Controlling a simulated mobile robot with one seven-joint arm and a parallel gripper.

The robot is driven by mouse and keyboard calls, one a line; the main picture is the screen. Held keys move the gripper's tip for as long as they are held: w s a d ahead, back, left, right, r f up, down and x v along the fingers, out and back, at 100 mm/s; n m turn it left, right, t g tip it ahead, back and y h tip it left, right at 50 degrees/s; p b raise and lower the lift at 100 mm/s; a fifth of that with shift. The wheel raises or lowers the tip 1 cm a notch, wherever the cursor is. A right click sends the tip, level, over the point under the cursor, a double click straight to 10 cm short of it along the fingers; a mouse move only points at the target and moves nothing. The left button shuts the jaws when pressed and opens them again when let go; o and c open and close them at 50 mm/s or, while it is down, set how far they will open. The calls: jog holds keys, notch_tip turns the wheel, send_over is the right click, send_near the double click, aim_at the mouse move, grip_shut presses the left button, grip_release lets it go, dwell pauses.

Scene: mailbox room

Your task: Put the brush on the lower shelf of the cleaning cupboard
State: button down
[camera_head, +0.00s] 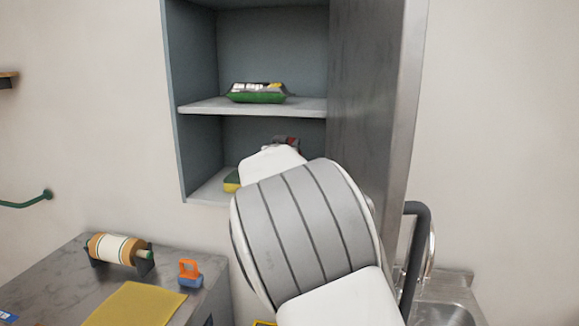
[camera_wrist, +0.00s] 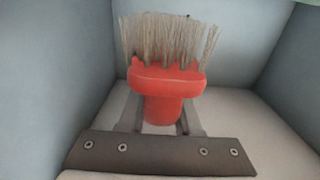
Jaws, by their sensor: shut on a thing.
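The brush (camera_wrist: 168,82) has a red body and pale bristles that point away from my gripper. My gripper (camera_wrist: 161,118) is shut on its red handle, one finger on each side. In the wrist view grey-blue walls and a pale shelf surround the brush. In the head view my arm reaches into the lower compartment of the grey cleaning cupboard (camera_head: 194,150), above its lower shelf (camera_head: 208,193). There my arm hides most of the brush. I cannot tell whether the brush touches the shelf.
A yellow-green sponge (camera_head: 232,182) lies on the lower shelf, left of my arm. A green packet (camera_head: 258,93) lies on the shelf above. The cupboard's metal door (camera_head: 372,100) is at the right. A counter (camera_head: 75,270) with a roll and yellow cloth stands lower left.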

notch_tip(320, 180, down, 6)
jog(key=shift+s+a+b, duration=0.1)
jog(key=shift+s+b, duration=0.05)
jog(key=shift+b, duration=0.45)
jog(key=shift+w+f, duration=0.2)
jog(key=shift+f, duration=0.1)
jog(key=shift+f, duration=0.25)
jog(key=c, duration=0.6)
grip_release()
jog(key=shift+r, duration=0.2)
jog(key=shift+s, duration=0.2)
jog(key=s+a, duration=0.2)
jog(key=s, duration=0.9)
jog(key=shift+s+b, duration=0.25)
jog(key=shift+b, duration=0.2)
